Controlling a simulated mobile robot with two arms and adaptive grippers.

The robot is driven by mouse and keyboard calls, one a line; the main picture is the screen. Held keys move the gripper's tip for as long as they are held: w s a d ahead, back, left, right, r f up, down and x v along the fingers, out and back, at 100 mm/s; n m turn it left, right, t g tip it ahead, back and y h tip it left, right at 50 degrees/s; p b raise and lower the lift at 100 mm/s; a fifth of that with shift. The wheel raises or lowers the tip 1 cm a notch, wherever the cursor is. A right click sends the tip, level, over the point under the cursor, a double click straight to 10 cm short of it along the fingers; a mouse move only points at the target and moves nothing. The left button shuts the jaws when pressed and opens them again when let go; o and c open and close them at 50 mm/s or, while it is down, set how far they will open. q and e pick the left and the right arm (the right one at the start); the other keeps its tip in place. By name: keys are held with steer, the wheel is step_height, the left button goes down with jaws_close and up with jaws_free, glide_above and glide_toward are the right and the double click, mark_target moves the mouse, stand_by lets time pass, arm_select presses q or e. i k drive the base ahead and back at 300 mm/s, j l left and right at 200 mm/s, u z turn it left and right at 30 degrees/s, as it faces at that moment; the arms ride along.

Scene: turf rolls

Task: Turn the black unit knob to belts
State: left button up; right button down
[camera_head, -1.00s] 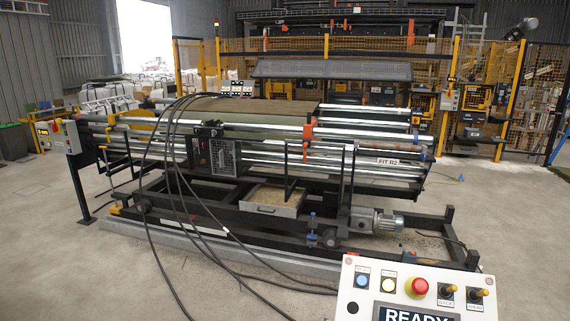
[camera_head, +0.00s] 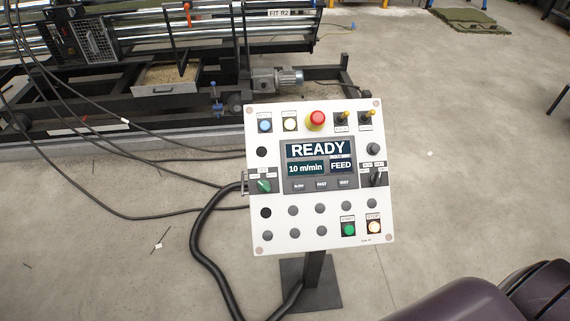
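A white control panel (camera_head: 320,235) stands on a black post, slightly tilted in view. Its screen (camera_head: 318,160) reads READY, 10 m/min and FEED. A black knob (camera_head: 376,177) sits at the panel's right edge on a dark plate; its small labels are too small to read. A green knob (camera_head: 264,186) sits on a similar plate at the left edge. Neither gripper shows in the head view. A dark purple rounded part of my own arm shows at the lower right, apart from the panel.
A red emergency button (camera_head: 317,119) and two yellow-tipped toggles are at the panel's top. Green (camera_head: 349,229) and lit white (camera_head: 375,227) buttons are at its bottom. A thick black cable (camera_head: 203,235) hangs at its left. The roller machine (camera_head: 150,75) stands behind.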

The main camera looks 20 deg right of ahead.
mark_target(375, 178)
steer(key=z, duration=1.45)
